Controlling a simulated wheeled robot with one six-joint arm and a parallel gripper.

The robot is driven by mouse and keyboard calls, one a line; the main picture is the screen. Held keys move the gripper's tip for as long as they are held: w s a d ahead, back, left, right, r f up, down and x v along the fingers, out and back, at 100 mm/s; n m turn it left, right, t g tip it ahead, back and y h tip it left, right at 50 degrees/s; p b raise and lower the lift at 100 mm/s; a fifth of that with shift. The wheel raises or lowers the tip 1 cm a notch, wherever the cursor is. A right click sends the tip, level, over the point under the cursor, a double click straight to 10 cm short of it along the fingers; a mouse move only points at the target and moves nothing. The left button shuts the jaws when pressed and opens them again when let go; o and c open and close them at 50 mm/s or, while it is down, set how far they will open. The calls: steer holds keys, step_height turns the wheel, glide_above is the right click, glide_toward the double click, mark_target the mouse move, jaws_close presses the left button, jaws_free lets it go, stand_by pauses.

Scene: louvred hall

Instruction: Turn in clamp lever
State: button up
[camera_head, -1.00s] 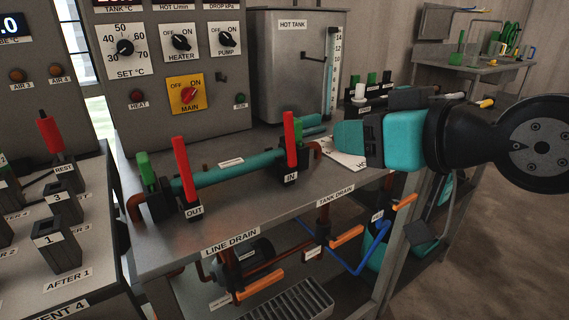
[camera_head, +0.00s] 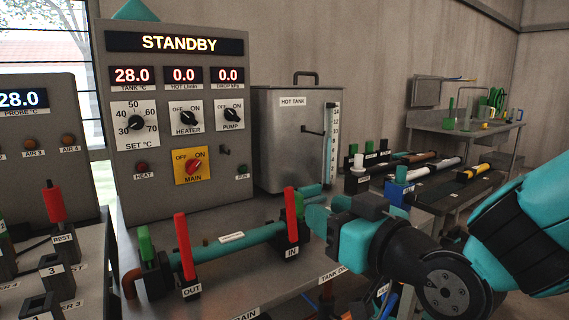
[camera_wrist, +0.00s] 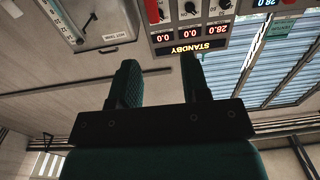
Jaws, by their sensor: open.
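The IN clamp lever is a red upright handle (camera_head: 292,214) at the right end of a teal pipe section (camera_head: 228,246), above the IN label (camera_head: 292,251).
The similar red OUT lever (camera_head: 184,246) stands at the pipe's left end. The hot tank (camera_head: 290,150) and control panel (camera_head: 175,110) rise behind the bench. A side bench (camera_head: 430,177) with several rods lies right.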

mark_target(289, 187)
steer(key=p+x, duration=0.3)
steer(key=p, duration=0.1)
steer(key=p+x, duration=0.3)
steer(key=x, duration=0.1)
steer(key=p+x, duration=0.4)
steer(key=shift+w+d+r+p, duration=0.15)
steer(key=shift+w+r+p, duration=0.05)
steer(key=shift+w+p, duration=0.15)
steer(key=shift+w+a+f+p, duration=0.25)
steer(key=shift+w+a+p, duration=0.2)
steer(key=shift+w, duration=0.25)
jaws_close()
